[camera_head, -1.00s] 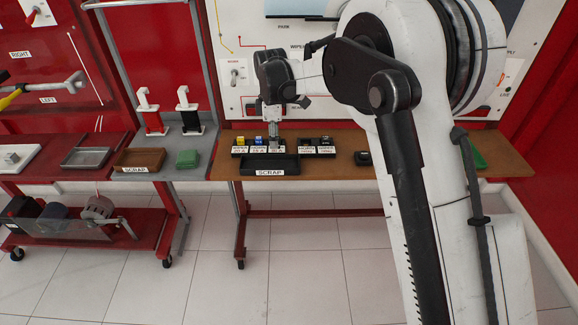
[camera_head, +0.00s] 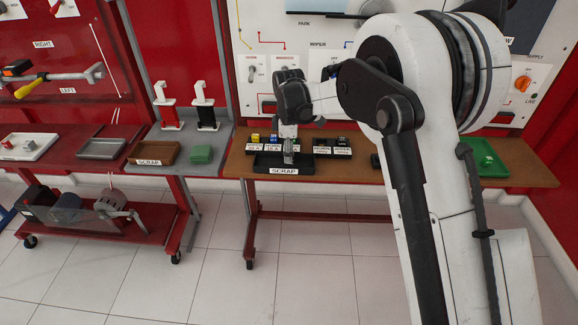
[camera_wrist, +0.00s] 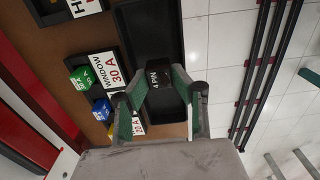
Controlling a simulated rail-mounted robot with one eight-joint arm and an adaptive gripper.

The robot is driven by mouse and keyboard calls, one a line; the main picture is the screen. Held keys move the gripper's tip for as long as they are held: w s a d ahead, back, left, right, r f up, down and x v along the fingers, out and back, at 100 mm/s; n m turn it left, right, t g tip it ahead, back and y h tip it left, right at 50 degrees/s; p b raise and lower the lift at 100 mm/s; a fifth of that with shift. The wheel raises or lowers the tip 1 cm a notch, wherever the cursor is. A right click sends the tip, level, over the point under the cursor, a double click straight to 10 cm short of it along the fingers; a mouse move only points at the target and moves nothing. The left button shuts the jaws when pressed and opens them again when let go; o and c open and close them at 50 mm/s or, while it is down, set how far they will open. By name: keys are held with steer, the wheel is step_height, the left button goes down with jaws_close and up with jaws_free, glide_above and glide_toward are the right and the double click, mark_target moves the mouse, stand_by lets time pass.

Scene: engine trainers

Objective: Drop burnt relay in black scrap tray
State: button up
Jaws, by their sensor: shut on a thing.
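My gripper (camera_head: 289,156) is over the black scrap tray (camera_head: 262,164), which has a white SCRAP label on its front. In the wrist view, my gripper (camera_wrist: 157,84) is shut on a small black relay (camera_wrist: 155,73) with "4 PIN" printed on it. The relay is between the green-padded fingertips. The black tray (camera_wrist: 150,30) shows behind and beyond it in the wrist view. I cannot tell the exact gap between relay and tray floor. No burn marks can be made out.
Labelled black bins (camera_head: 325,148) with coloured fuses stand behind the tray on the brown bench (camera_head: 236,163). A green tray (camera_head: 484,160) is at the right.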

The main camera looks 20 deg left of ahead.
steer(key=o, duration=1.1)
steer(key=shift+c, duration=0.2)
step_height(320, 180, up, 12)
steer(key=s+d+r+m+t, duration=0.1)
steer(key=s+d+r+m, duration=0.25)
steer(key=d, duration=0.55)
steer(key=s+d+r+m+t+y, duration=0.1)
steer(key=s+d+r+m, duration=0.3)
steer(key=d, duration=0.4)
steer(key=s+d+r+m+t, duration=0.1)
steer(key=s+d+r+m, duration=0.25)
steer(key=d+r, duration=0.4)
steer(key=s+d+f+m+t, duration=0.1)
steer(key=s+d+f+m, duration=0.1)
steer(key=s+d, duration=0.4)
steer(key=s+d+f+m+t, duration=0.1)
steer(key=s+d+f+m, duration=0.2)
steer(key=s+d, duration=0.3)
steer(key=s+d+f+m+t+h, duration=0.1)
steer(key=s+d+m, duration=0.3)
steer(key=s, duration=0.4)
steer(key=shift+s+d+f+m+t, duration=0.2)
steer(key=shift+d+f+m+t, duration=0.3)
steer(key=shift+d+f, duration=0.4)
